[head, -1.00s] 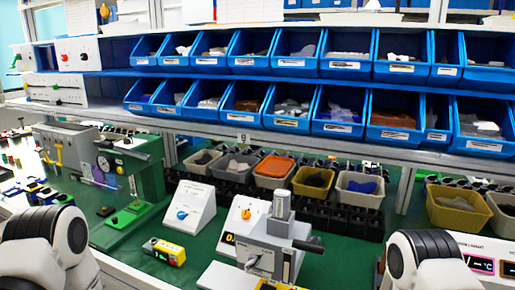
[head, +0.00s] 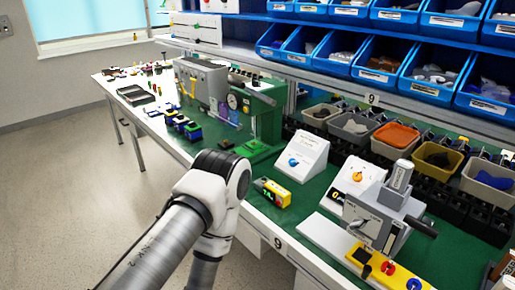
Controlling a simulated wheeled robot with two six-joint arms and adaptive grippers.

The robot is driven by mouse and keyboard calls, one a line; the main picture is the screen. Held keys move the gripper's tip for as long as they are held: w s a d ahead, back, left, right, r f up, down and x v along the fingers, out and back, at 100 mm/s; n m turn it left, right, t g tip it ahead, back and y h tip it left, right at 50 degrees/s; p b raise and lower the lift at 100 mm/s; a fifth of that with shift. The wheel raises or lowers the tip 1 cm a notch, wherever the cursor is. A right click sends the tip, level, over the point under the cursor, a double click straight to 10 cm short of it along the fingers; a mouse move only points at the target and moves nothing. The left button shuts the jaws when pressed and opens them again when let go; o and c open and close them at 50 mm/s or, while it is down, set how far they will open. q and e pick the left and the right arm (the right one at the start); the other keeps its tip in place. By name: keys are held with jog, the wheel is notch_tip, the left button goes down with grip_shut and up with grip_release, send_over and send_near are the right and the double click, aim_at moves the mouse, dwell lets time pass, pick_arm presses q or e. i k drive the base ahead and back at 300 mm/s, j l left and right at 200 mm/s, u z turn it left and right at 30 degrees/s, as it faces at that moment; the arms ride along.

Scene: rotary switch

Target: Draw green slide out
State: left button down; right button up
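I cannot single out a green slide with certainty. In the head view, a white panel box (head: 196,29) with small knobs and thin horizontal slots sits at the left end of the shelves; its knob colours are too small to tell. A green machine (head: 266,110) with a round dial stands on the bench below it. My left arm comes in from the bottom, its white and black joint in front of the bench's edge; its gripper is not visible.
A white sloped box with a blue knob (head: 302,158), a yellow block with a display (head: 272,192), a grey lever press (head: 378,218) and a yellow button panel (head: 384,268) stand on the green bench. Blue bins (head: 376,62) fill the shelves. The floor (head: 70,190) at left is clear.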

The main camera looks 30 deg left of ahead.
aim_at(242, 150)
jog(key=i+j+z, duration=0.25)
jog(key=j, duration=0.65)
jog(key=j+z, duration=0.25)
jog(key=j, duration=0.7)
jog(key=k, duration=0.05)
